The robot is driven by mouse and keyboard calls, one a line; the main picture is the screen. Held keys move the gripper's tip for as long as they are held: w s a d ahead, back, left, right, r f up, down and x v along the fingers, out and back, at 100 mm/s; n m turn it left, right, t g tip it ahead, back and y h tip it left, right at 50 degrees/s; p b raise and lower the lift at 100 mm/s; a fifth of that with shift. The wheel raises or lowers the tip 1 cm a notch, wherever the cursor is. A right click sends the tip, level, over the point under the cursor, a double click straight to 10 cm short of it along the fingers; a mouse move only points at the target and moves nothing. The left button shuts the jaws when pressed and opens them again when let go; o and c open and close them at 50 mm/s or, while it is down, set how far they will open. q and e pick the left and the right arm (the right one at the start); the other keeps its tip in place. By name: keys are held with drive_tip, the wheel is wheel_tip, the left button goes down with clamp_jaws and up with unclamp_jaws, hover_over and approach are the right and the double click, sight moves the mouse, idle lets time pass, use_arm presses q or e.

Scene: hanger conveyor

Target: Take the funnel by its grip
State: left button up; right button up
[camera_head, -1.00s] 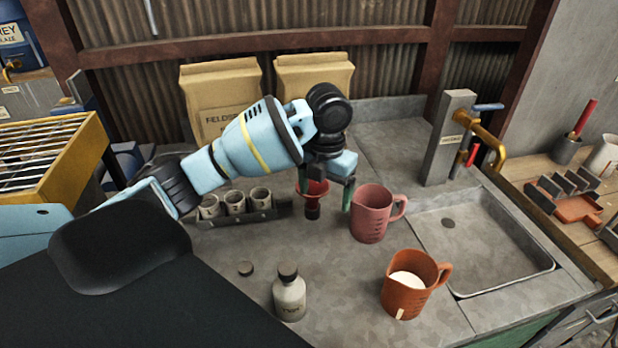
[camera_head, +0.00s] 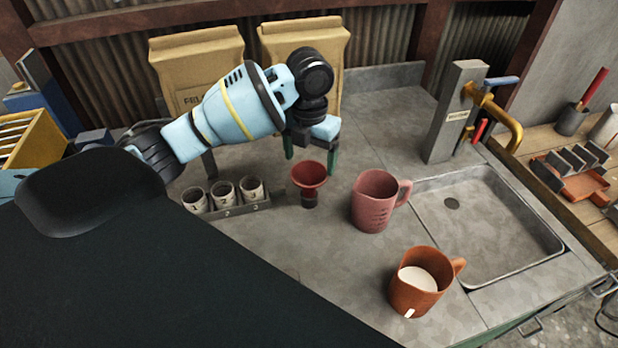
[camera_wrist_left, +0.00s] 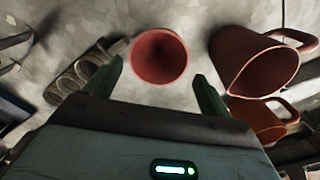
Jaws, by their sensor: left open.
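The funnel (camera_head: 309,174) is red, with a wide round mouth facing up and a dark, narrower part below it. It stands upright on the grey worktop, between the row of small cups and the pink jug. My left gripper (camera_head: 310,156) is open and empty, its two green fingers above and behind the funnel. In the left wrist view the funnel's mouth (camera_wrist_left: 160,57) shows just beyond the gap between the open fingers (camera_wrist_left: 157,86), apart from both. My right gripper is not in view.
A pink jug (camera_head: 374,205) stands close right of the funnel. An orange jug (camera_head: 408,290) with white contents is nearer. A rack (camera_head: 233,210) with three numbered cups is at left. The sink (camera_head: 487,235) and brass tap (camera_head: 497,115) are at right; paper sacks (camera_head: 308,60) stand behind.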

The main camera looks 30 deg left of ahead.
sight(309, 187)
use_arm(q)
drive_tip(key=shift+a+f, duration=0.1)
drive_tip(key=shift+f, duration=5)
drive_tip(key=c, duration=0.5)
